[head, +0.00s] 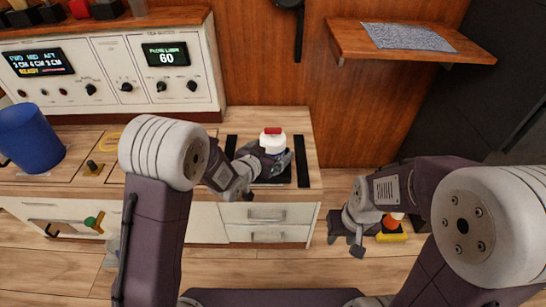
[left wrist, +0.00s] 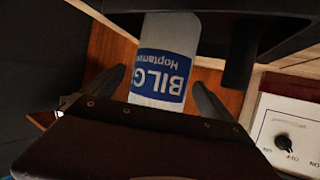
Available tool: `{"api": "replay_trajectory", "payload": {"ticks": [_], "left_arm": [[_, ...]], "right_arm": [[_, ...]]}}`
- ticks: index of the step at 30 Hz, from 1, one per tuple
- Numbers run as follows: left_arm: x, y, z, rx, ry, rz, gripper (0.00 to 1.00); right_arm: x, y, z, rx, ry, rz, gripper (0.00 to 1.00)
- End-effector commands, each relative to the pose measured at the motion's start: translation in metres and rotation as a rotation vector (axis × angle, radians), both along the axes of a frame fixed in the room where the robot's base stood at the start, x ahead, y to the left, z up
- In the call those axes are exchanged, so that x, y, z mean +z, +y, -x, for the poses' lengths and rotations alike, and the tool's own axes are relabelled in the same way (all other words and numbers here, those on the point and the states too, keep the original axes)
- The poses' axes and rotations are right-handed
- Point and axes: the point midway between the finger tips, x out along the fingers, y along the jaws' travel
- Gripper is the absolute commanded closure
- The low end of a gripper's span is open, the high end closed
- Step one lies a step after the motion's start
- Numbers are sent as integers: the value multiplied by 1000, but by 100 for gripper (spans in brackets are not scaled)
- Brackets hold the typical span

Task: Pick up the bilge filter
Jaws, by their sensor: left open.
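The bilge filter (head: 272,142) is a white cylinder with a red top, upright on the counter. In the left wrist view the filter (left wrist: 165,62) shows a blue label with "BILG" upside down. My left gripper (head: 270,163) is at the filter, open, with one finger on each side of it. The left wrist view shows gaps between the fingers and the filter. The arm hides the filter's lower part in the head view. My right gripper (head: 346,236) is low at the right, off the counter, with its fingers apart and empty.
Dark strips (head: 301,162) lie on the counter (head: 306,125) near the filter. A control panel (head: 118,75) is behind. A wooden shelf (head: 420,50) juts out at upper right. An orange and yellow object (head: 393,233) is beside the right gripper.

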Motion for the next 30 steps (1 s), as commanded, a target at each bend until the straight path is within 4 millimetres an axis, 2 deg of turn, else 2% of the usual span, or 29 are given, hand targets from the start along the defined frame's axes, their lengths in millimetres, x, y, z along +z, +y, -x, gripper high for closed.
{"api": "replay_trajectory", "payload": {"ticks": [1, 3, 9, 10, 20, 21, 30], "left_arm": [[-6, -3, -6, 0, -1, 0, 3], [-6, -5, -11, 0, 0, 1, 3], [-5, -6, -12, 1, 1, 0, 3], [-5, -6, -12, 1, 1, 0, 6], [-5, -6, -12, 1, 1, 0, 97], [-3, -6, -12, 1, -3, 2, 100], [4, -6, -13, 1, -4, 3, 100]], "right_arm": [[-7, 0, 0, 0, 0, 0, 64], [-8, 0, 0, 0, 0, 0, 64], [-6, 0, 0, 0, -1, 0, 64], [-6, 0, 0, 0, -1, 0, 64], [-6, 0, 0, 0, -1, 0, 64], [-6, 0, 0, 0, -1, 0, 64], [0, 0, 0, 0, 0, 0, 64]]}}
